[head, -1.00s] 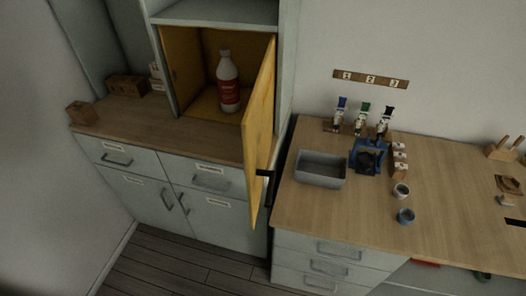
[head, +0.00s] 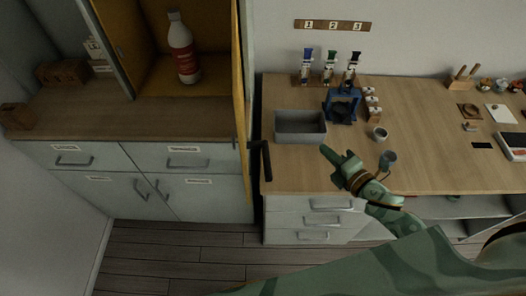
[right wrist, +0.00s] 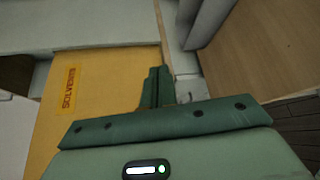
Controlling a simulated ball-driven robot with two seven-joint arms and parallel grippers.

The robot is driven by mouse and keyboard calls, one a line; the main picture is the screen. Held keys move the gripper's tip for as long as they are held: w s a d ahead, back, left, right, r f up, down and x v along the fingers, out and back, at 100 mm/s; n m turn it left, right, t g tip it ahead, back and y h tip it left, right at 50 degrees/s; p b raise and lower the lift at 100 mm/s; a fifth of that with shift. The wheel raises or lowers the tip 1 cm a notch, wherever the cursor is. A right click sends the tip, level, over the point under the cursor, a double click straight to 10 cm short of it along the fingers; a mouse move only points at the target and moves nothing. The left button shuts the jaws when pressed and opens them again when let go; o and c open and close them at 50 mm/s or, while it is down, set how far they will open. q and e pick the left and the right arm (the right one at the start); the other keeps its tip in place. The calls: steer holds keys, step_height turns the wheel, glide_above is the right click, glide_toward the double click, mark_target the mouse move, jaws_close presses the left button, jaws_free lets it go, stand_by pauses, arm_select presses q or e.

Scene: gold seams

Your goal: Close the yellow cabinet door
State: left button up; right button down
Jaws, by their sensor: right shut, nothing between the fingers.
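The yellow cabinet door (head: 239,70) stands open, seen almost edge-on in the head view, with a dark handle (head: 260,161) low on its outer side. The open yellow cabinet (head: 149,84) holds a white bottle with a red label (head: 183,48). My right gripper (head: 332,157) is shut and empty, over the worktop to the right of the door and apart from it in the head view. In the right wrist view, the shut fingers (right wrist: 157,84) point toward a yellow panel with an orange label (right wrist: 96,92), apparently the door's outer face. My left gripper is not in view.
A grey bin (head: 301,137), a blue stand (head: 342,105) and small cups (head: 379,134) are on the right worktop (head: 298,173). Drawers (head: 326,222) are below it. The left counter (head: 69,116) is clear in front of the cabinet.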

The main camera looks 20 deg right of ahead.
steer(key=a+r+n+g+y, duration=0.2)
steer(key=a+r+n+y, duration=0.2)
steer(key=r+n+y, duration=0.75)
steer(key=n+g+y+p, duration=0.1)
steer(key=n+g+y, duration=0.1)
steer(key=n+g, duration=1.15)
glide_toward(267, 162)
steer(key=a+n+t+p, duration=0.1)
steer(key=a, duration=0.2)
steer(key=a+r+n+t+p, duration=0.1)
steer(key=a, duration=0.2)
steer(key=a+r+n+t+p, duration=0.1)
steer(key=a+p, duration=0.1)
steer(key=a, duration=0.2)
steer(key=shift+s+t, duration=0.1)
steer(key=shift+t, duration=0.15)
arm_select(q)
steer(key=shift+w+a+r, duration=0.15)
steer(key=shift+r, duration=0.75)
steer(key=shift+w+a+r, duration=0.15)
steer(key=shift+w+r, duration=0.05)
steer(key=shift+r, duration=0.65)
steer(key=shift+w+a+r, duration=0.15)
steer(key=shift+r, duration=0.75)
arm_select(e)
steer(key=shift+a+f, duration=0.1)
steer(key=shift+a, duration=0.3)
steer(key=shift+a, duration=0.1)
